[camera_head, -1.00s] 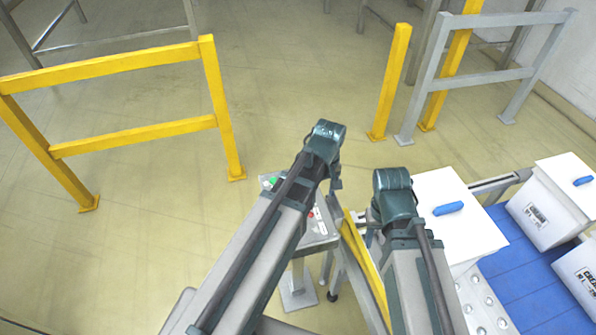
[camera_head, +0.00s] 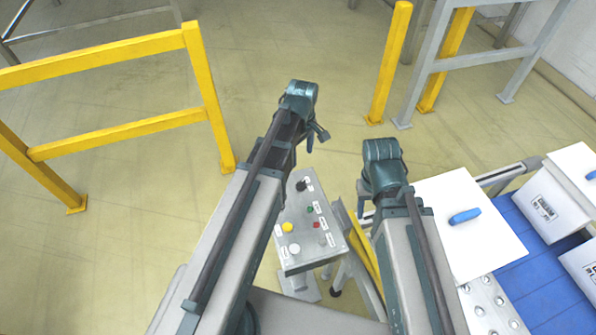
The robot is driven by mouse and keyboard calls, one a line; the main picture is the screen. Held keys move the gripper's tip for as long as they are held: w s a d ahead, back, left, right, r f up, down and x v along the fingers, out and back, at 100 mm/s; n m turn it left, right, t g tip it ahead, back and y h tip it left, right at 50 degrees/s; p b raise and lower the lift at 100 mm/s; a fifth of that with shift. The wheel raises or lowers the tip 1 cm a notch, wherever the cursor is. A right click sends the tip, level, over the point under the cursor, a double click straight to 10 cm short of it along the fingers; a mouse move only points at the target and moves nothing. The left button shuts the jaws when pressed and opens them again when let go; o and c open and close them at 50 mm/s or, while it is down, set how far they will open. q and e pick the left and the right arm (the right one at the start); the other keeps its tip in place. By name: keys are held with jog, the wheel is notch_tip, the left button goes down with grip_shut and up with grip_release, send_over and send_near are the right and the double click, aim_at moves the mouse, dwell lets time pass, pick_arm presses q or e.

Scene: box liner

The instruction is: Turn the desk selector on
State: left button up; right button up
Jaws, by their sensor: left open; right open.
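The grey control desk (camera_head: 308,243) stands low in the middle, between my two arms. Its sloped top bears a black selector knob (camera_head: 301,186) near the far end, and green, red, yellow and pale buttons with small white labels. I cannot tell which way the knob is turned. My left gripper (camera_head: 318,139) is open and empty, above and beyond the desk's far end, apart from the knob. My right gripper (camera_head: 364,196) is open, to the right of the desk, mostly hidden by its own wrist. My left forearm runs along the desk's left edge.
A yellow barrier (camera_head: 115,130) stands at the left, a yellow post (camera_head: 390,62) and a grey rail frame at the back right. The floor beyond the desk is clear.

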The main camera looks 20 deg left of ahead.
aim_at(301, 182)
pick_arm(q)
notch_tip(301, 182, down, 14)
jog(key=b, duration=1.4)
jog(key=shift+r, duration=0.1)
grip_shut()
